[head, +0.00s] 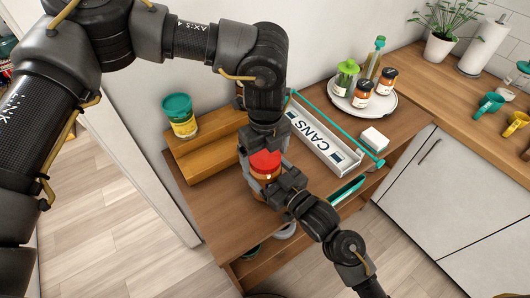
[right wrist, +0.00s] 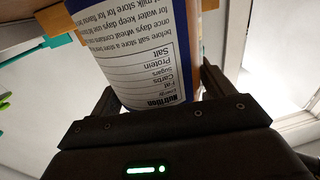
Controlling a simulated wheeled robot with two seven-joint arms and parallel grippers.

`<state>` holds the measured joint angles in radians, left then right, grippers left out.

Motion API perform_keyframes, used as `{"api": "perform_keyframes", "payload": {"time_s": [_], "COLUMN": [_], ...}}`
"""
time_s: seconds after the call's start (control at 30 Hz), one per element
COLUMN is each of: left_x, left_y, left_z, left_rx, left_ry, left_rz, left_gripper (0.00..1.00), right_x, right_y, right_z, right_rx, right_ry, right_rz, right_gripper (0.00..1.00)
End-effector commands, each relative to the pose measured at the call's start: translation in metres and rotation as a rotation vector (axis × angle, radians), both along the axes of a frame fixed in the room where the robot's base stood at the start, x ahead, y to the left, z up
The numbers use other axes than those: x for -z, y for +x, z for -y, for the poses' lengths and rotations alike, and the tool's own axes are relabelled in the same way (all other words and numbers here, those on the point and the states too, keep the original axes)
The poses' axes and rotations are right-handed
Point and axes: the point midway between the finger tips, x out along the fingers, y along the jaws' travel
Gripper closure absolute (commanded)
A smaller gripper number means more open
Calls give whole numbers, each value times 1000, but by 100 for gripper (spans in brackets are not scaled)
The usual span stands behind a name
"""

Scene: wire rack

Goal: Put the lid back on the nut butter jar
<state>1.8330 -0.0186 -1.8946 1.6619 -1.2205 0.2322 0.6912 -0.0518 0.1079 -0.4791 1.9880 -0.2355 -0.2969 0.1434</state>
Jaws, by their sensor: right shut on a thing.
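The nut butter jar (head: 266,178) stands at the front of the wooden shelf top, with the red lid (head: 265,162) at its mouth; whether the lid is seated cannot be told. My left gripper (head: 264,150) comes down from above over the red lid, with finger parts beside it; whether it grips the lid is unclear. My right gripper (head: 274,184) reaches in from the lower right and is shut on the jar body. In the right wrist view the jar's nutrition label (right wrist: 155,70) shows upside down between the fingers of my right gripper (right wrist: 155,100).
A yellow jar with a teal lid (head: 179,115) stands on a wooden step riser (head: 205,150) to the left. A CANS tray (head: 322,145) lies behind on the right. A round tray (head: 363,104) holds several bottles and jars. A white block (head: 374,138) sits near the right.

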Motion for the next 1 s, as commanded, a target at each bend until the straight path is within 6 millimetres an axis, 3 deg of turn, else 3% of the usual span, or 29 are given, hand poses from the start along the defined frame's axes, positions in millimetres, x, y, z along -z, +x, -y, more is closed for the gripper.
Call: {"api": "perform_keyframes", "payload": {"time_s": [0.33,0.47,1.0], "left_x": [-1,-11,-107], "left_y": [0,1,1], "left_z": [0,0,0], "left_rx": [0,0,-1], "left_ry": [0,-2,-1], "left_rz": [0,2,3], "left_gripper": [0,0,0], "right_x": [0,0,0], "right_y": [0,0,0], "right_z": [0,0,0], "right_rx": [0,0,0], "right_ry": [0,0,0], "right_rz": [0,0,0], "right_gripper": [83,83,83]}}
